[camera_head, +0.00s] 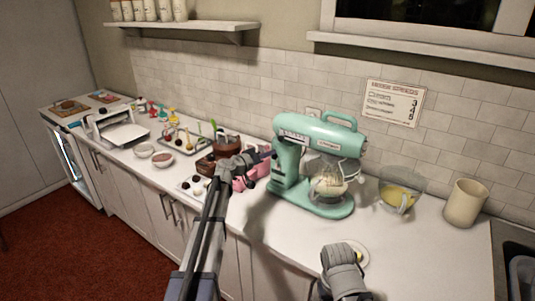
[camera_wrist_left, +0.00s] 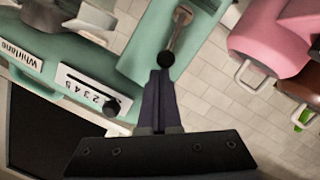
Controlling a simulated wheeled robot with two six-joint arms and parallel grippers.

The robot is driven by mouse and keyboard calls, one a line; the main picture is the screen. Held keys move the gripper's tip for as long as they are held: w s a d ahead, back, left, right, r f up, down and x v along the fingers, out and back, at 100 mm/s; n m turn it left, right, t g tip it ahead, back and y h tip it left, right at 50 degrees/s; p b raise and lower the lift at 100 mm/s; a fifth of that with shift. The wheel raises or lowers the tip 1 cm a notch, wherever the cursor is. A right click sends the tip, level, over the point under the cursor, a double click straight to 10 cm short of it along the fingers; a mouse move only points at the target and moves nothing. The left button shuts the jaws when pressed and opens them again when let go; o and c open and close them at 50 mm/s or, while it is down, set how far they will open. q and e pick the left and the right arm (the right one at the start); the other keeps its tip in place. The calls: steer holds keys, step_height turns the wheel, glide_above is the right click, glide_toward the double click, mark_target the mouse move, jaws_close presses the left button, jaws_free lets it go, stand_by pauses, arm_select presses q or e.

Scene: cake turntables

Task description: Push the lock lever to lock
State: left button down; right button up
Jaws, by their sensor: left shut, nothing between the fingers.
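The teal stand mixer (camera_head: 312,132) stands on the white counter. Its lock lever (camera_wrist_left: 181,32) shows in the left wrist view as a metal arm with a black knob (camera_wrist_left: 166,60) at its end. My left gripper (camera_head: 268,154) is beside the mixer's rear left side. In the left wrist view its fingers (camera_wrist_left: 160,78) are shut and empty, with their tips right at the black knob; I cannot tell whether they touch. In the head view the lever is too small to make out. My right arm shows in part at the bottom, without its fingers.
A speed slider (camera_wrist_left: 111,107) with a black knob lies close to my left fingers. A pink item (camera_head: 255,173) stands left of the mixer. A glass bowl (camera_head: 399,194) and a cream canister (camera_head: 465,204) stand right of it. The front counter is mostly clear.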

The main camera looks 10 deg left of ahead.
arm_select(q)
steer(key=shift+s+d+m+y, duration=0.3)
steer(key=shift+d+m, duration=0.45)
steer(key=shift+m, duration=0.15)
steer(key=shift+s+d+m, duration=0.2)
steer(key=shift+d+m, duration=0.3)
steer(key=shift+m, duration=0.1)
arm_select(e)
steer(key=shift+r, duration=0.3)
arm_select(q)
steer(key=shift+r+p, duration=0.15)
steer(key=shift+p, duration=0.25)
arm_select(e)
steer(key=shift+r, duration=0.15)
